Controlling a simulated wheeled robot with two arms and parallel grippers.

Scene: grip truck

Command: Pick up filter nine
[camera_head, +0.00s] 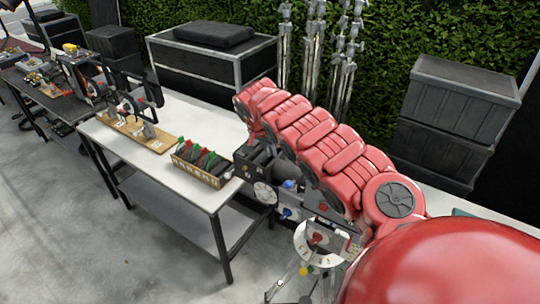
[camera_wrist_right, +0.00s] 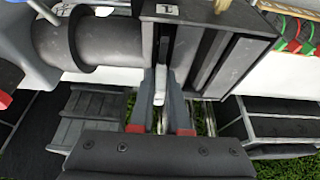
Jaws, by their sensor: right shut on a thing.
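A black slotted filter box (camera_head: 254,160) stands at the right end of the white table, beside my right arm. In the right wrist view the same dark box (camera_wrist_right: 238,50) shows from close by, with several thin upright panels or dividers. My right gripper (camera_wrist_right: 161,97) has its two fingers close together at the box's slots. It is shut on a thin pale-edged plate (camera_wrist_right: 161,80), which seems to be a filter. No number can be read on it. In the head view my red right arm hides this gripper. My left gripper is not in view.
A wooden rack with red and green handled pieces (camera_head: 200,172) stands left of the filter box. A wooden board with clamps (camera_head: 135,130) lies farther left. Black cases (camera_head: 212,65) and metal stands (camera_head: 340,75) stand behind. A dark cylinder (camera_wrist_right: 105,42) sits close beside the gripper.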

